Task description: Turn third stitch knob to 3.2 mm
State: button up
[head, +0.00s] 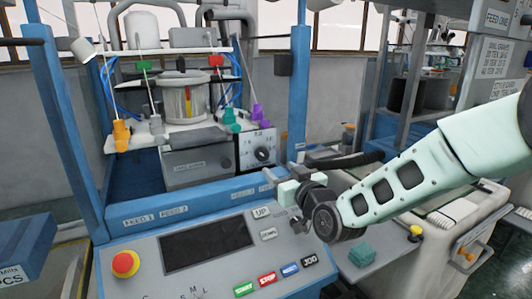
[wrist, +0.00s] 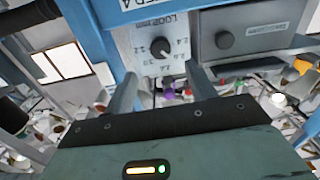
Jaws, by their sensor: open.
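A black stitch knob (wrist: 160,47) sits on a pale panel (wrist: 148,62) with a printed number scale; I can read 2.4, 2.6 and 3.0 around it. The exact setting is too small to tell. It also shows in the head view as a dark round knob (head: 262,154) at the machine's middle. My gripper (wrist: 163,76) is open and empty, its two fingers pointing toward the panel with the knob between their lines, apart from it. In the head view my gripper (head: 284,192) is just below and right of the knob panel. I cannot tell which knob is the third.
A blue beam (head: 165,208) and a control console (head: 205,247) with a red stop button (head: 125,264) lie in front. Yarn cones and posts stand above.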

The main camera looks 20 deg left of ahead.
aim_at(264, 157)
jog(key=p+x, duration=0.2)
jog(key=x, duration=0.7)
jog(key=shift+w+a+p, duration=0.1)
jog(key=shift+a+p, duration=0.05)
jog(key=shift+p, duration=0.25)
jog(key=c, duration=1)
